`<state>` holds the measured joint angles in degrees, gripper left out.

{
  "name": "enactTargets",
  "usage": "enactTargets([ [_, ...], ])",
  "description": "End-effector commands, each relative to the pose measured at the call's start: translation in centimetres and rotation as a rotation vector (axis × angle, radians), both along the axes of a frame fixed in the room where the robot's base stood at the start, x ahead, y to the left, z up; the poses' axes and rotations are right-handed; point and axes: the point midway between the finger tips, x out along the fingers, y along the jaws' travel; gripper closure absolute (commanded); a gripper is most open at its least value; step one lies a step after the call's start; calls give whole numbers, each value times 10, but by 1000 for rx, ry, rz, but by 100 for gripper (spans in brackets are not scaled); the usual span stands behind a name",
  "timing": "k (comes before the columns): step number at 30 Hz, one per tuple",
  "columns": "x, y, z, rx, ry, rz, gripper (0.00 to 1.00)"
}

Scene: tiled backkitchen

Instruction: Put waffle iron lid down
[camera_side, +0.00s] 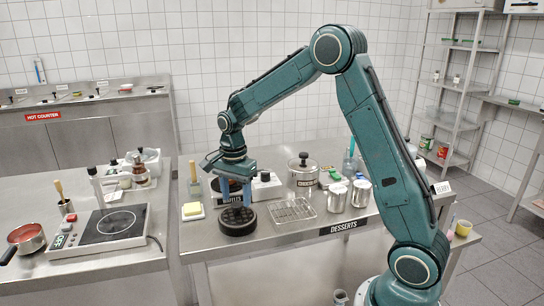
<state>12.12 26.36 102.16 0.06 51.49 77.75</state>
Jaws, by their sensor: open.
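The waffle iron (237,221) is a dark round appliance near the left end of the steel desserts table. Behind it a black part (215,186) rises above a "WAFFLES" label, partly hidden by my gripper; I cannot tell for sure whether this is the raised lid. My gripper (236,204) points down over the iron from above, with its blue fingers in front of the label. It is open, and I see nothing held between the fingers. I cannot tell whether the fingertips touch the iron.
A yellow block on a white board (193,211) lies left of the iron. A wire rack (292,211), a lidded pot (303,173) and metal canisters (337,196) stand to the right. A white box (266,187) is close behind. An induction plate (112,223) sits on the left counter.

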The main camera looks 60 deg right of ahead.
Motion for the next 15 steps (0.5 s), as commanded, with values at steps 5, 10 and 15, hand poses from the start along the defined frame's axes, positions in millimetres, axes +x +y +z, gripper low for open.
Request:
enactTargets([
  [5, 1, 0, 31, -1, -6, 0, 48],
  [10, 1, 0, 58, -1, -5, 0, 48],
  [15, 1, 0, 78, -1, -3, 0, 48],
])
